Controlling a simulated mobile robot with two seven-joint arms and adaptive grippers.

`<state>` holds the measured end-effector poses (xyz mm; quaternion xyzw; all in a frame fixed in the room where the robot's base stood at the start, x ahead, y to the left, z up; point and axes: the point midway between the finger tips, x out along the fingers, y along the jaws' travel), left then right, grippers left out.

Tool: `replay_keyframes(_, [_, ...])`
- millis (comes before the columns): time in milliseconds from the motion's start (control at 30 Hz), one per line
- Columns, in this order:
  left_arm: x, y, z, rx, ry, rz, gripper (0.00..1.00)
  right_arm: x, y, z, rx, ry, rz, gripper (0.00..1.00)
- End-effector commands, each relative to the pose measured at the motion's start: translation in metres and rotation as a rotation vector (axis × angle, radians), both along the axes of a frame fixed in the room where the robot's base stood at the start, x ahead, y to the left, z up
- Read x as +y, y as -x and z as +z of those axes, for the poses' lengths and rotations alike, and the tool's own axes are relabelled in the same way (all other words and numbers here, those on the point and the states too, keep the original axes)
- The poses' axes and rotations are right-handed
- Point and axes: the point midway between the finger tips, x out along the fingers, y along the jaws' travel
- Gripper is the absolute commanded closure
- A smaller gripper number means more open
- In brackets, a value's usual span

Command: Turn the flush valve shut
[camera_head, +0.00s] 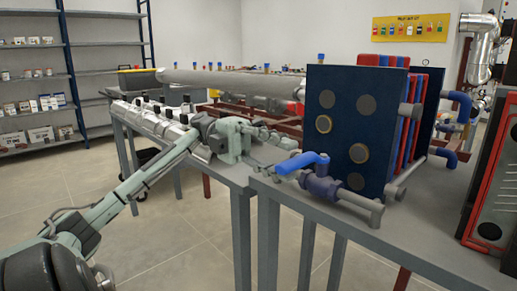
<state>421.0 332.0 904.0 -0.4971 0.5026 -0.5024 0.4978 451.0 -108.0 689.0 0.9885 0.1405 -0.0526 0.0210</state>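The flush valve (322,186) is a dark blue body on a grey pipe at the front of the plate exchanger (340,125). Its bright blue lever handle (302,162) points left, roughly along the pipe. My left gripper (284,155), pale green and grey, reaches in from the left, just behind and left of the handle's end. Its fingers look spread, with nothing seen between them. I cannot tell whether a finger touches the handle. My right gripper is not in view.
The grey bench (405,240) carries the exchanger, and its front strip is clear. A long grey tube vessel (225,84) lies behind my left arm. A red-framed dark machine (490,190) stands at the right edge. Shelves (35,90) stand at the left wall.

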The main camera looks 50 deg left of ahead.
Motion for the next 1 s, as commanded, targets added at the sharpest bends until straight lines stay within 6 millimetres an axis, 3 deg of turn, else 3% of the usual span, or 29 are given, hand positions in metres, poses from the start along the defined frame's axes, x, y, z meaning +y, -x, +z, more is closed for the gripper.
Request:
replay_keyframes(200, [0.049,-0.001,0.001,0.0,0.001,0.004,0.65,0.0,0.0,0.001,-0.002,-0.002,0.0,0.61])
replay_keyframes(400, [0.079,-0.001,0.001,-0.001,0.001,0.002,0.65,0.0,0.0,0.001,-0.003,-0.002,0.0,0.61])
replay_keyframes(600, [0.088,-0.001,0.0,-0.001,0.002,0.0,0.65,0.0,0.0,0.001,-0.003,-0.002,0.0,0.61])
replay_keyframes(1000, [0.088,-0.001,0.0,0.0,0.001,0.0,0.65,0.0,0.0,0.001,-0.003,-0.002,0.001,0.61])
